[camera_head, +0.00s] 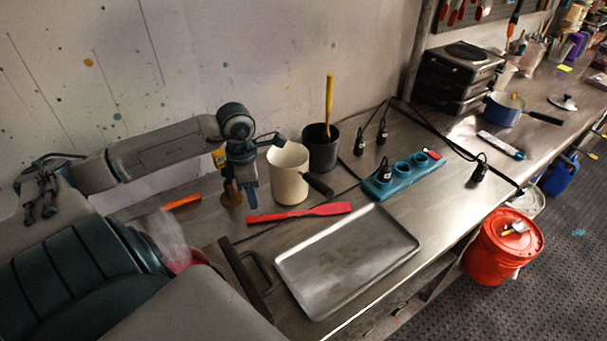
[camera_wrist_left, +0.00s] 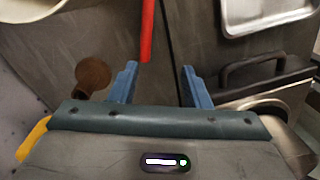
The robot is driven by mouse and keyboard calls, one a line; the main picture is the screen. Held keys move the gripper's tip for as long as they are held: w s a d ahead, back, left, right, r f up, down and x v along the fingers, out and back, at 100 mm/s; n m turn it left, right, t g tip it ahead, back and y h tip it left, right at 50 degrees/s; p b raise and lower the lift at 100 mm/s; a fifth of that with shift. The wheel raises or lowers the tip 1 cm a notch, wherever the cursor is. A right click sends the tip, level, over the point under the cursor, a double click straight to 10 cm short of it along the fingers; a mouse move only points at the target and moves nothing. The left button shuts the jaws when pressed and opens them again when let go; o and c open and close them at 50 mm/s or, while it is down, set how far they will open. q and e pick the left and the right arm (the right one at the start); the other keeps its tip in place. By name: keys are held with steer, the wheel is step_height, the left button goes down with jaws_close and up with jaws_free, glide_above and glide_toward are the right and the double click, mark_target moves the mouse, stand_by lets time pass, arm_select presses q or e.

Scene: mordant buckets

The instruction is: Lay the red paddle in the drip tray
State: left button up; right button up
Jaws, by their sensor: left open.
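The red paddle (camera_head: 300,212) lies flat on the steel bench, between the cream pot and the drip tray. The drip tray (camera_head: 347,258) is an empty, shallow metal tray near the bench's front edge. My left gripper (camera_head: 250,198) is above the bench at the paddle's left, narrow end. In the left wrist view the gripper (camera_wrist_left: 158,88) is open, with blue fingers apart and nothing between them. The red paddle's end (camera_wrist_left: 146,35) shows just ahead of the fingers, and a corner of the drip tray (camera_wrist_left: 230,30) is at upper right. My right gripper is not in view.
A cream pot (camera_head: 286,172) with a dark handle and a dark pot (camera_head: 320,150) holding a yellow stick stand behind the paddle. A teal power strip (camera_head: 403,174) with cables lies to the right. A dark handle (camera_head: 245,280) is left of the tray.

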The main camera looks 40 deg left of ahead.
arm_select(q)
steer(key=a+y, duration=0.1)
steer(key=a, duration=0.1)
steer(key=p, duration=0.2)
glide_above(257, 217)
steer(key=shift+s+a+f, duration=0.15)
steer(key=shift+f, duration=1.2)
steer(key=shift+s+a+f, duration=0.1)
steer(key=shift+s+f, duration=0.05)
steer(key=shift+f, duration=1.2)
steer(key=shift+d+f, duration=0.15)
steer(key=shift+f, duration=0.2)
steer(key=f+p, duration=0.2)
steer(key=f, duration=0.1)
steer(key=shift+w+d+f, duration=0.2)
steer(key=shift+w, duration=0.15)
steer(key=shift+f, duration=0.55)
jaws_close()
